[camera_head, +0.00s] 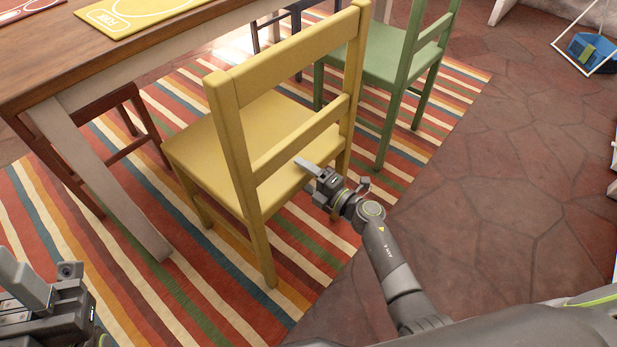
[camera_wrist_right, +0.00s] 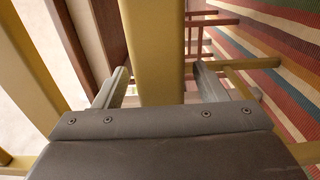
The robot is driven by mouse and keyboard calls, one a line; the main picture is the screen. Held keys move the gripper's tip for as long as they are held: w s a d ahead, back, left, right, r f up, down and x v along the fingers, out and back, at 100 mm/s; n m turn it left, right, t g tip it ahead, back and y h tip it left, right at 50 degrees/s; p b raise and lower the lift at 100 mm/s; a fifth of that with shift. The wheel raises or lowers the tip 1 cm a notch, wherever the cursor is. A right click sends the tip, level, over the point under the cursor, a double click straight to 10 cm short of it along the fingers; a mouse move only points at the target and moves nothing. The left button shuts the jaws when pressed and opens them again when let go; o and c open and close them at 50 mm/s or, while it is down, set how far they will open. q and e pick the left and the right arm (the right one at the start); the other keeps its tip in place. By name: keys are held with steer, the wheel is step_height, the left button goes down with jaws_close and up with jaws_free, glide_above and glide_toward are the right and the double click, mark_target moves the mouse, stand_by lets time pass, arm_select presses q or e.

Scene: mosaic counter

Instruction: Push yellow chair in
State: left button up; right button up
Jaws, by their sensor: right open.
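The yellow chair (camera_head: 239,160) stands on the striped rug in the head view, its back towards me and its seat towards the table (camera_head: 60,72). My right gripper (camera_head: 304,163) is at the lower slat of the chair's back. In the right wrist view, its two open fingers (camera_wrist_right: 155,85) stand on either side of a yellow chair bar (camera_wrist_right: 152,50), with gaps visible beside the bar. My left gripper (camera_head: 35,288) is at the lower left of the head view, away from the chair; its opening does not show clearly.
A green chair (camera_head: 385,52) stands just right of and behind the yellow one. A dark red chair (camera_head: 62,150) is under the table at left. A table leg (camera_head: 118,195) stands left of the yellow chair.

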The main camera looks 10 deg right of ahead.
steer(key=shift+c, duration=0.2)
jaws_close()
steer(key=shift+s+f, duration=0.1)
steer(key=shift+f, duration=0.2)
stand_by(0.5)
